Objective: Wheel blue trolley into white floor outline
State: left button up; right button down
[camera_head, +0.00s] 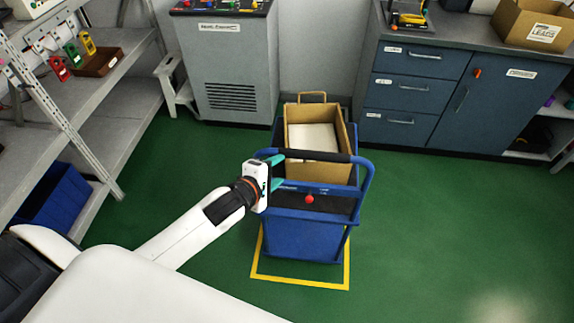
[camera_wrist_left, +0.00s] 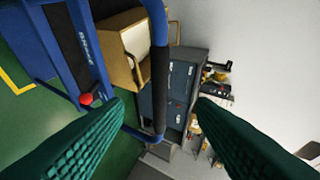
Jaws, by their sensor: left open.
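The blue trolley (camera_head: 305,232) stands on the green floor and carries an open cardboard box (camera_head: 347,157). Its raised push handle has a black grip (camera_head: 315,157), and a red knob (camera_head: 309,199) sits below it. A yellow floor outline (camera_head: 300,283) shows around the trolley's near end; I see no white outline. My left gripper (camera_head: 277,171) is open at the left end of the handle. In the left wrist view, the black grip (camera_wrist_left: 159,90) appears in the gap between the open fingers (camera_wrist_left: 160,107), with neither finger visibly closed on it. My right gripper is not in view.
A grey cabinet (camera_head: 228,65) and blue drawer units (camera_head: 413,95) stand behind the trolley. A metal shelf rack (camera_head: 115,110) is at the left, with a blue bin (camera_head: 52,197) on its lower level. Green floor is clear to the right (camera_head: 440,220).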

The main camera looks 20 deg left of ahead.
aim_at(298, 155)
pick_arm(q)
jog(key=p+x, duration=0.1)
jog(key=x, duration=1)
jog(key=shift+w+f, duration=0.1)
jog(key=shift+w, duration=0.2)
jog(key=c, duration=1.1)
jog(key=shift+o, duration=0.2)
jog(key=shift+w, duration=0.1)
